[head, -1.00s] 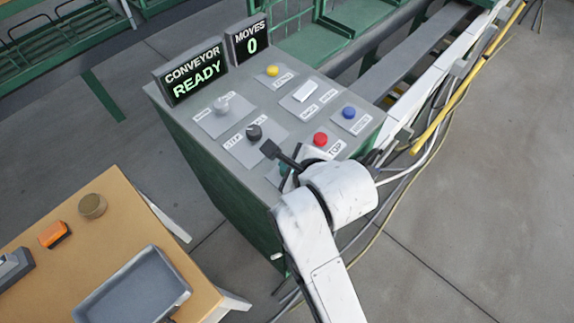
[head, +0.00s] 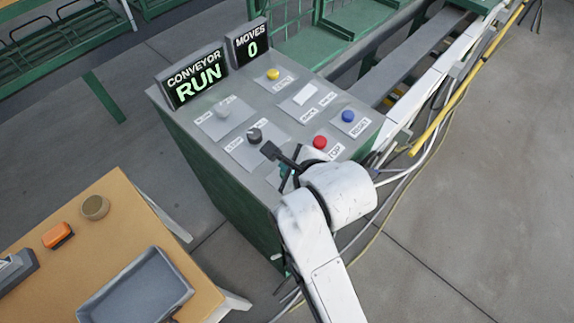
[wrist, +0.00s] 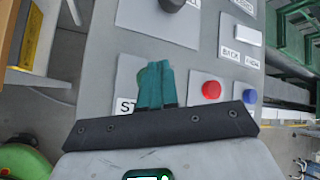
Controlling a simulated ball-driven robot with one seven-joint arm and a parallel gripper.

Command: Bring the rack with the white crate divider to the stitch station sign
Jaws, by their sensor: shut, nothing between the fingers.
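My gripper (head: 284,172) is at the near edge of the grey control panel (head: 230,163). In the wrist view its teal fingers (wrist: 155,85) are shut and empty, and they cover most of a green button (wrist: 139,76) beside a label beginning "ST". Whether they touch it I cannot tell. The conveyor display (head: 193,79) reads "RUN" and the moves display (head: 247,43) reads "0". Green racks stand at the top left (head: 40,60) and on the conveyor at the top (head: 350,22). I cannot make out a white crate divider. No stitch station sign is in view.
The panel has a black selector knob (head: 255,135), red button (head: 320,142), blue button (head: 348,115), yellow button (head: 273,73) and white switch (head: 304,94). A wooden table (head: 125,215) with a grey tray (head: 137,292) stands at lower left. Cables and a yellow rail (head: 440,118) lie at right; floor beyond is clear.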

